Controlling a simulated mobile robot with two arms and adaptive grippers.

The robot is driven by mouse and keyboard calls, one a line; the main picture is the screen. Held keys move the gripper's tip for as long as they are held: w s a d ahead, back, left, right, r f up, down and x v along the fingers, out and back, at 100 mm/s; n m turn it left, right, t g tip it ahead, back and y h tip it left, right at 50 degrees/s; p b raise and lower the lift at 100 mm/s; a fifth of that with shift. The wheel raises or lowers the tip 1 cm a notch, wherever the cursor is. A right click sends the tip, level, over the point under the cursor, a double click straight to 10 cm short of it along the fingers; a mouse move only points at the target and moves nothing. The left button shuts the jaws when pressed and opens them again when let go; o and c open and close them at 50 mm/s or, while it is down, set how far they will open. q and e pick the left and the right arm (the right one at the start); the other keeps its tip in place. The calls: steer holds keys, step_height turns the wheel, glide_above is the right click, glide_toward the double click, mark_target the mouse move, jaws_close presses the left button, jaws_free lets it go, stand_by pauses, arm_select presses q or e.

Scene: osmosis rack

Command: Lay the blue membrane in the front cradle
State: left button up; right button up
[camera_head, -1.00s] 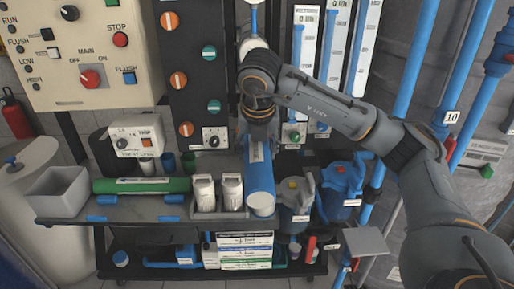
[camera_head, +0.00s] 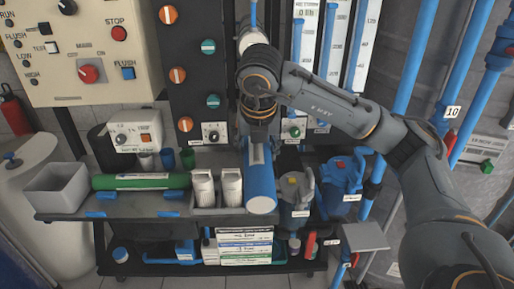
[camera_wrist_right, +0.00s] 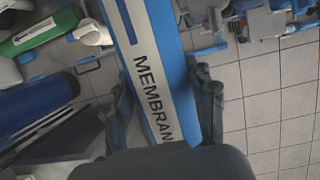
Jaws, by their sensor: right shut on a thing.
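The blue membrane (camera_head: 260,183) is a blue tube with a white label. My right gripper (camera_head: 259,138) is shut on it near its upper end, and its lower end points toward the camera. In the right wrist view the membrane (camera_wrist_right: 155,75) runs between the fingers of my right gripper (camera_wrist_right: 165,105), with its lettering showing. A green membrane (camera_head: 141,182) lies along the shelf at the left. In front of it are low blue supports, one at the left (camera_head: 95,214) and one at the right (camera_head: 168,214), which look like the front cradle, empty. My left gripper is not in view.
Two white bottles (camera_head: 217,187) stand in a tray between the green membrane and the blue one. A grey bin (camera_head: 56,190) is at the shelf's left end. Blue filter housings (camera_head: 343,178) stand at the right. The shelf's front strip (camera_head: 130,216) is mostly clear.

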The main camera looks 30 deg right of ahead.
mark_target(259, 163)
steer(key=shift+s+a, duration=0.45)
steer(key=shift+s, duration=0.3)
steer(key=shift+s+a, duration=0.45)
steer(key=shift+s, duration=0.3)
steer(key=shift+s+a+r, duration=0.1)
steer(key=shift+s+a, duration=0.05)
steer(key=shift+s, duration=0.05)
steer(key=shift+s+a+p, duration=0.3)
steer(key=shift+s+a, duration=0.25)
steer(key=shift+s, duration=0.35)
